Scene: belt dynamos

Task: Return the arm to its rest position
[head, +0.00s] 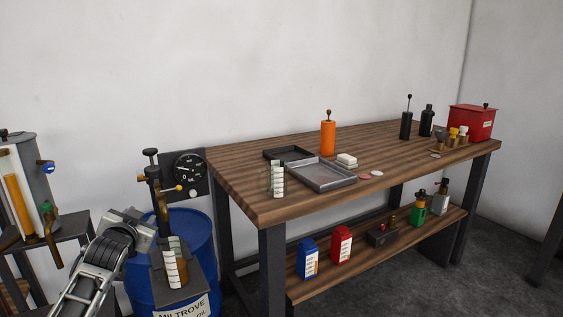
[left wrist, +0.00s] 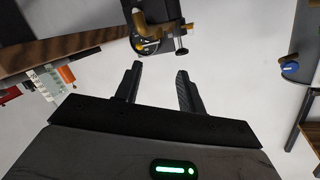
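My left arm comes in from the lower left in the head view. Its gripper (head: 144,228) is beside the brass and black pump (head: 155,190) on the blue drum (head: 198,237); in this view its fingers are hard to make out. In the left wrist view the two black fingers of the left gripper (left wrist: 160,70) stand apart with nothing between them. The pump's brass and black head (left wrist: 160,30) shows just beyond the fingertips, apparently apart from them. My right gripper is in neither view.
A round black gauge (head: 189,167) is behind the drum. A wooden workbench (head: 240,190) stands to the right, with trays, an orange bottle (head: 328,137) and a red box (head: 472,122). A stand (head: 70,228) with a clear-fronted cylinder (head: 20,185) is at the far left.

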